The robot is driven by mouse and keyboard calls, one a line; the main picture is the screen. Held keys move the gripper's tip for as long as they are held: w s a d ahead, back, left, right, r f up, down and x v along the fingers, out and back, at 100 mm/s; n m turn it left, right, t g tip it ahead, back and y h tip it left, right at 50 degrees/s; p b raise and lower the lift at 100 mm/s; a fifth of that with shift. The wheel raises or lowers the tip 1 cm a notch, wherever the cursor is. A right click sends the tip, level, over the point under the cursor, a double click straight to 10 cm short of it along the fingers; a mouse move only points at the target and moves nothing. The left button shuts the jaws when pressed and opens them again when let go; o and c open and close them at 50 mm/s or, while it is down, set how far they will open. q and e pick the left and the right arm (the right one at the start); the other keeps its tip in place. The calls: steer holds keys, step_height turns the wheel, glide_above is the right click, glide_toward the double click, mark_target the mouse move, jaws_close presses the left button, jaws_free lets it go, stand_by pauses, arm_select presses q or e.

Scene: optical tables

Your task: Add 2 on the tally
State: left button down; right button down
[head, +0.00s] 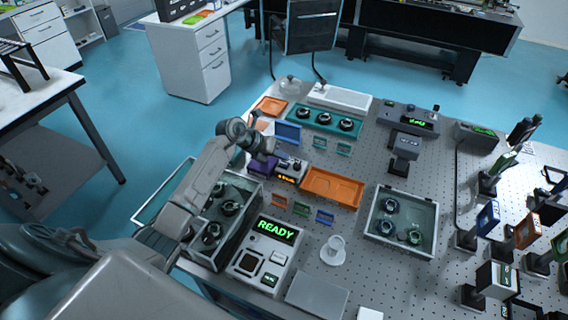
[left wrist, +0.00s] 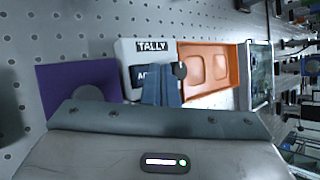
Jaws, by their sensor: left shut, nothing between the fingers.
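The tally (head: 288,171) is a small light-grey box with a yellow-lit display in the head view, standing between a purple tray and an orange tray. In the left wrist view the tally (left wrist: 130,52) shows a "TALLY" label, a dark panel with partly hidden lettering and a dark round knob or button at its right. My left gripper (head: 270,153) is just above and behind the tally in the head view. Its fingers (left wrist: 162,88) are shut and empty, and cover part of the tally's front panel. I cannot tell whether they touch it. My right gripper is out of view.
The purple tray (head: 262,164) is left of the tally and the orange tray (head: 333,187) right of it. A grey device reading READY (head: 262,254) stands in front, beside a cup on a saucer (head: 333,257). A glass-walled bin (head: 401,222) holds round parts.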

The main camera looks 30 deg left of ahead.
mark_target(281, 164)
arm_select(q)
steer(key=shift+f, duration=0.15)
stand_by(0.5)
steer(key=shift+f+b, duration=0.3)
steer(key=shift+b, duration=0.05)
steer(key=shift+f+b, duration=0.35)
steer(key=shift+f, duration=0.1)
stand_by(0.5)
steer(key=shift+r, duration=0.1)
steer(key=shift+r+p, duration=0.5)
steer(key=shift+r, duration=0.3)
steer(key=shift+r+p, duration=1.7)
steer(key=shift+r, duration=0.85)
